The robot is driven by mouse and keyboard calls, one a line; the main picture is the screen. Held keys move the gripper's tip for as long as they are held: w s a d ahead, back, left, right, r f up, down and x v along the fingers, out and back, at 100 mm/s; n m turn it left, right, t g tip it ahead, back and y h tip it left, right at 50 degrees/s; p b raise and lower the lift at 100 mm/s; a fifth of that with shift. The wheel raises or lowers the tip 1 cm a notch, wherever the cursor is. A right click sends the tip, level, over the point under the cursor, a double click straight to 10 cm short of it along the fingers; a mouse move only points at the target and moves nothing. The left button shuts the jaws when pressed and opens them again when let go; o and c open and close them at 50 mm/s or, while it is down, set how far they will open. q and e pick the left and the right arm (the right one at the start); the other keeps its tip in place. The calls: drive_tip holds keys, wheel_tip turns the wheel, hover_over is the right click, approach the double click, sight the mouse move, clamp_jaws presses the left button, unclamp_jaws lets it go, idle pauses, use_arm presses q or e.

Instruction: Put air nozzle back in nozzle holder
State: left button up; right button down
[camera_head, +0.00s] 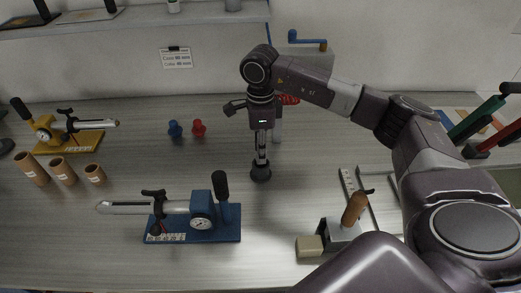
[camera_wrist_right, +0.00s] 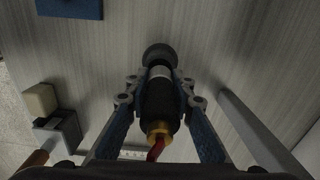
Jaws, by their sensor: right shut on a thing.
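In the right wrist view the air nozzle (camera_wrist_right: 158,100) is a black cylinder with a pale band, a brass fitting and a red hose at its near end. My right gripper (camera_wrist_right: 160,88) is shut around its body. In the head view my right gripper (camera_head: 262,138) points down over the middle of the table. A dark round piece (camera_head: 261,174) is below it, and it also shows at the far end of the nozzle in the wrist view (camera_wrist_right: 158,54). I cannot tell whether this is the nozzle's tip or the nozzle holder. My left gripper is out of view.
A blue clamp device (camera_head: 203,222) is at front left, a yellow one (camera_head: 67,135) farther left. Cardboard tubes (camera_head: 62,171) stand nearby. Blue (camera_head: 175,129) and red (camera_head: 198,128) pieces sit behind. A grey post (camera_head: 278,125) and red coiled hose (camera_head: 290,99) are close behind my gripper.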

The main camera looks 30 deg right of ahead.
drive_tip(key=shift+f+b, duration=0.85)
drive_tip(key=shift+f, duration=0.35)
drive_tip(key=c, duration=1.6)
unclamp_jaws()
wheel_tip(320, 180, up, 12)
